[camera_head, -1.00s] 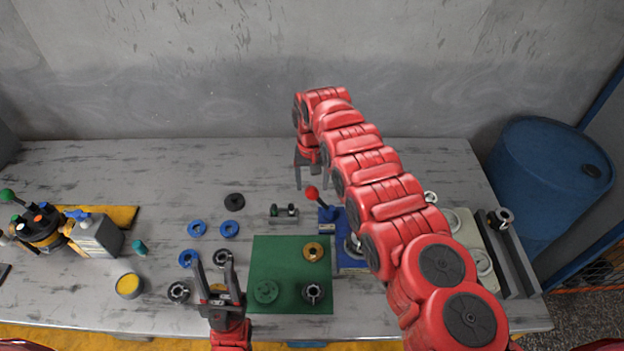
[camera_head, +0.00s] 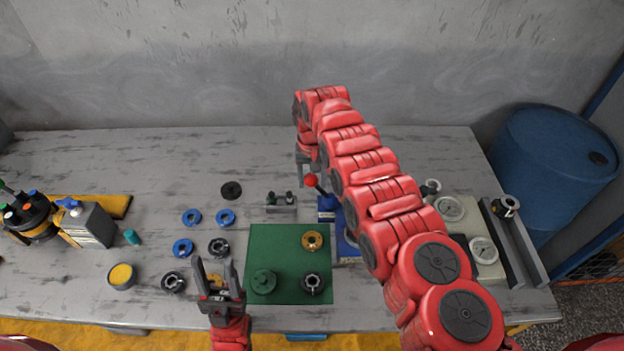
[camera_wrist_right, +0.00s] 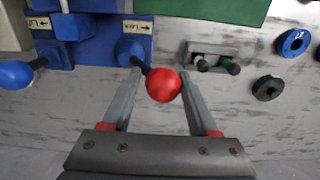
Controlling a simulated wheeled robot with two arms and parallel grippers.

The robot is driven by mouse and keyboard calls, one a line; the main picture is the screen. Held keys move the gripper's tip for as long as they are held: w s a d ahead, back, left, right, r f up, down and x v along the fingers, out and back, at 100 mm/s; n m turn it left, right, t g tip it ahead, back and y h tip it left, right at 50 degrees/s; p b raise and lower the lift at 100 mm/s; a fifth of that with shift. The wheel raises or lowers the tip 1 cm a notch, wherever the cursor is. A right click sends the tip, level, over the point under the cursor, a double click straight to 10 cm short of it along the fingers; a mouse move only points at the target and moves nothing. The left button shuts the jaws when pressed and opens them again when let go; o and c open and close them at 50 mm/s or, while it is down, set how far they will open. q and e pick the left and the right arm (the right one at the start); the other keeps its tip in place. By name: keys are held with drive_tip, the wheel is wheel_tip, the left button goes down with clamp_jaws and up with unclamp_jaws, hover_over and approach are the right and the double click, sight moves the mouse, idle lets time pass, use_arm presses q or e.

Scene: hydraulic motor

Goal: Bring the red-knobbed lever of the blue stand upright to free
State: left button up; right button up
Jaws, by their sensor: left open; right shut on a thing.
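The blue stand (camera_head: 328,203) sits right of the green mat and is partly hidden by my right arm. Its lever ends in a red knob (camera_head: 311,180) and leans off the stand toward the back left. In the right wrist view the black rod runs from the blue pivot (camera_wrist_right: 128,48) to the red knob (camera_wrist_right: 164,86). My right gripper (camera_head: 312,172) is shut on the red-knobbed lever, a finger on each side; it also shows in the right wrist view (camera_wrist_right: 160,80). My left gripper (camera_head: 217,278) is open and empty, left of the green mat's front.
The green mat (camera_head: 262,238) holds a brass ring and dark round parts. Blue rings (camera_head: 183,247) lie to its left. A small grey block (camera_head: 281,207) stands left of the lever. A second lever with a blue knob (camera_wrist_right: 14,75) shows in the right wrist view.

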drive_tip(key=shift+a, duration=0.15)
drive_tip(key=shift+r+p, duration=0.15)
drive_tip(key=shift+p, duration=0.5)
drive_tip(key=shift+d+r+p, duration=0.25)
drive_tip(key=shift+d+p, duration=0.25)
drive_tip(key=shift+p, duration=0.5)
drive_tip(key=shift+c, duration=0.5)
drive_tip(key=shift+d, duration=0.1)
drive_tip(key=shift+d, duration=0.1)
drive_tip(key=shift+d+r+p, duration=0.15)
drive_tip(key=shift+d+p, duration=0.6)
drive_tip(key=shift+p, duration=0.5)
drive_tip(key=shift+c, duration=0.2)
